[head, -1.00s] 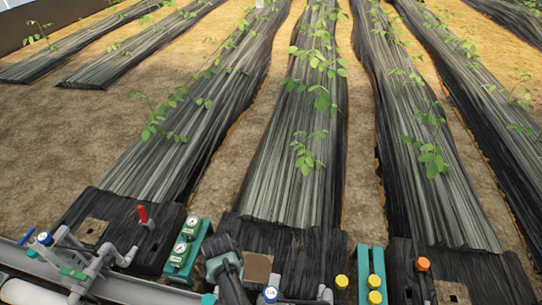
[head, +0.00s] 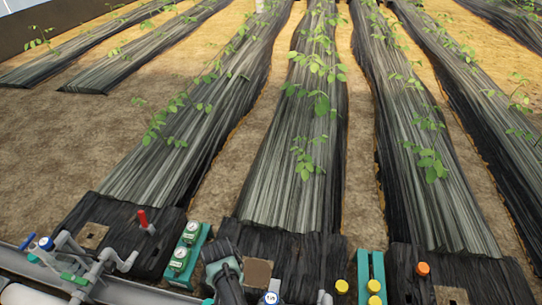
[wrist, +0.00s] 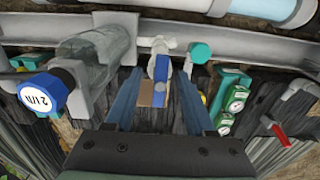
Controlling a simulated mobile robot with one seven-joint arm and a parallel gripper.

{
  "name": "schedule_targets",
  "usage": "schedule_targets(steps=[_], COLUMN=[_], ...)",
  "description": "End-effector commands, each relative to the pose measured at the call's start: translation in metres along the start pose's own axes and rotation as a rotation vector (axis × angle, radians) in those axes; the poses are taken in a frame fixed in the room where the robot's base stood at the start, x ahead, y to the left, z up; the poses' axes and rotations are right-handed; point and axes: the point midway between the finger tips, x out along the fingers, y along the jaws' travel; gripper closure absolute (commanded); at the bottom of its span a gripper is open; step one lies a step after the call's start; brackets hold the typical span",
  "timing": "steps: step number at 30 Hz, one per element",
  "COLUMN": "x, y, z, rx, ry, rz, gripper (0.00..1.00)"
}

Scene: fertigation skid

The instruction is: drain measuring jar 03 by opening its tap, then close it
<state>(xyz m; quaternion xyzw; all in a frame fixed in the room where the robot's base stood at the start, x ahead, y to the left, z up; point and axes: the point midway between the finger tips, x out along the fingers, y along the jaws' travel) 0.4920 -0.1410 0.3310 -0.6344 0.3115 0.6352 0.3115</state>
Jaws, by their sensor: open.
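In the wrist view my gripper (wrist: 156,74) is open, its two blue-grey fingers pointing toward the pipework. A blue lever (wrist: 162,70) on a whitish tap fitting shows between the fingertips, beyond them as it appears; contact cannot be told. Left of it lies a clear, jar-like vessel (wrist: 95,55), empty as far as I can see. No number 03 can be read on it. In the head view my arm reaches down at the bottom centre, and the fingertips are not clear there.
A blue knob with a white label (wrist: 45,93) sits left of the vessel, and a teal cap (wrist: 201,52) right of the tap. Green gauge blocks (wrist: 234,98) and a red lever (wrist: 281,134) stand further right. Yellow caps (head: 374,286) and an orange cap (head: 423,268) are at lower right.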

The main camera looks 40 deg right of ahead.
Motion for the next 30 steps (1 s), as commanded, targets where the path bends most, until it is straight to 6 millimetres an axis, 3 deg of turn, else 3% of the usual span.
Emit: schedule_targets(steps=[3,16,26,30], x=[-0.025,-0.089,-0.093,-0.093], y=[-0.001,0.000,0.000,0.000], z=[0.000,0.000,0.000,0.000], rx=[-0.001,-0.001,-0.001,-0.001], ry=[0.001,0.000,0.000,0.001], rz=[-0.001,0.000,0.000,0.000], gripper=[0.45,0.45,0.45,0.20])
